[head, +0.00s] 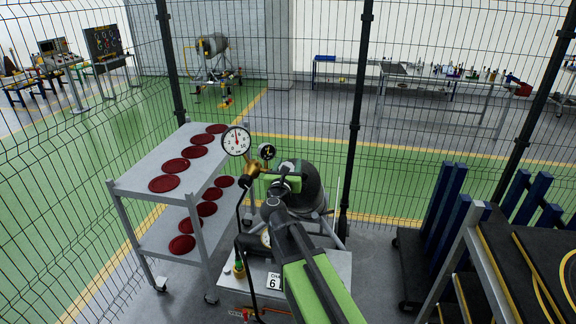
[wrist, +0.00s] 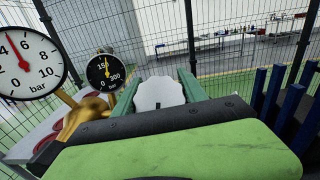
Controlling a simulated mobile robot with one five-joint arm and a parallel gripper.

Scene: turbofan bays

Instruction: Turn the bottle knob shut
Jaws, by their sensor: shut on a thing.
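The bottle knob (wrist: 160,93) is a pale grey, scalloped disc, seen between my two green fingers in the wrist view. My gripper (wrist: 158,88) is shut on it, with a finger on each side. In the head view my gripper (head: 283,178) is at the top of the grey bottle (head: 312,186), and my arm hides most of the knob there. A brass regulator (wrist: 84,122) sits just left of the knob. It carries a large white gauge (head: 236,141) and a smaller black gauge (head: 267,152).
A grey shelf cart (head: 138,178) with several dark red discs stands left of the bottle. A wire fence with dark posts (head: 357,110) runs behind. A rack with blue uprights (head: 444,210) and a bench with black mats (head: 510,270) stand right. A black hose hangs below the regulator.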

